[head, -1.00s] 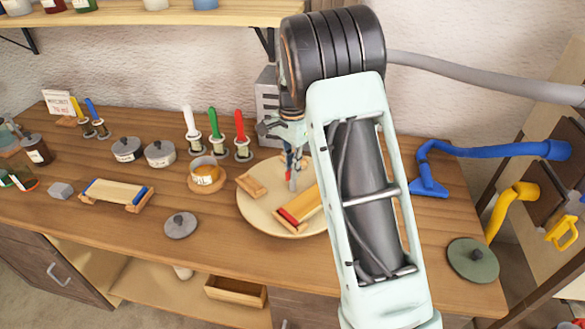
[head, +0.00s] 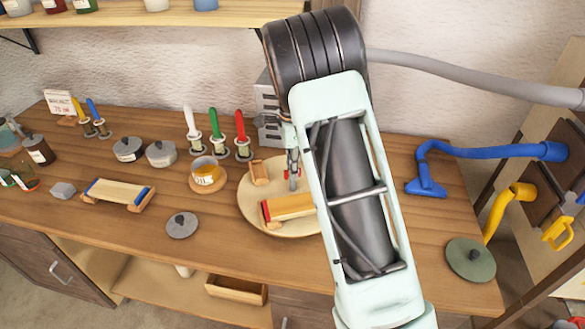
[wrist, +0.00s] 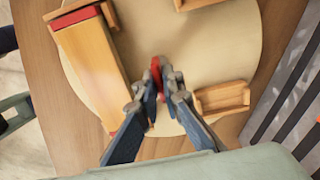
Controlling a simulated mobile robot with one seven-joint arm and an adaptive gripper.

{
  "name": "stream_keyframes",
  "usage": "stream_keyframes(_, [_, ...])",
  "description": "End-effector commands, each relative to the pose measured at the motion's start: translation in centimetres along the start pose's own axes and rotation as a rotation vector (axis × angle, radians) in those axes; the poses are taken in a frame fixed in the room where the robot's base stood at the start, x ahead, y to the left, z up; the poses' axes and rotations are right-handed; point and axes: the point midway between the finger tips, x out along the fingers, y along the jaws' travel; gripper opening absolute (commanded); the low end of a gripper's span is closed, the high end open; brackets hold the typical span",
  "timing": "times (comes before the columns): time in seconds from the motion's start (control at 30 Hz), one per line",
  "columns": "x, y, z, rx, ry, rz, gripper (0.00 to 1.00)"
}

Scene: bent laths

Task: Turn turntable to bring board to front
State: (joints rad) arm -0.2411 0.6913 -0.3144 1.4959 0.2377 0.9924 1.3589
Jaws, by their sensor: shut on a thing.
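The round pale turntable (head: 253,207) stands on the bench, partly hidden behind my arm. A wooden board with a red end strip (head: 288,207) lies across its front part, its right end hidden by my arm. It also shows at the left of the wrist view (wrist: 97,62). A small wooden holder (head: 259,172) sits at the turntable's back left. My gripper (head: 292,178) is low over the turntable, behind the board. In the wrist view my gripper (wrist: 162,88) is shut on a small red upright piece (wrist: 156,68), apart from the board.
To the left are an amber jar on a coaster (head: 206,174), coloured candle-like sticks (head: 241,132) and a board with blue ends (head: 118,193). A grey lid (head: 181,225) lies near the front edge. At right are a green disc (head: 470,260) and a blue hose (head: 480,152).

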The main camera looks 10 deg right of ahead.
Motion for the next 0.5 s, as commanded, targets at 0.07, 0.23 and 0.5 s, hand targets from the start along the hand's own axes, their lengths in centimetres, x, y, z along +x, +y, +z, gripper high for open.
stream_keyframes(0.07, [-0.21, -0.11, 0.0, 0.038, 0.001, -0.003, 0.0])
stream_keyframes(0.23, [-0.24, -0.12, -0.01, 0.123, 0.001, -0.004, 0.0])
stream_keyframes(0.5, [-0.24, -0.13, -0.04, 0.256, 0.001, -0.004, 0.0])
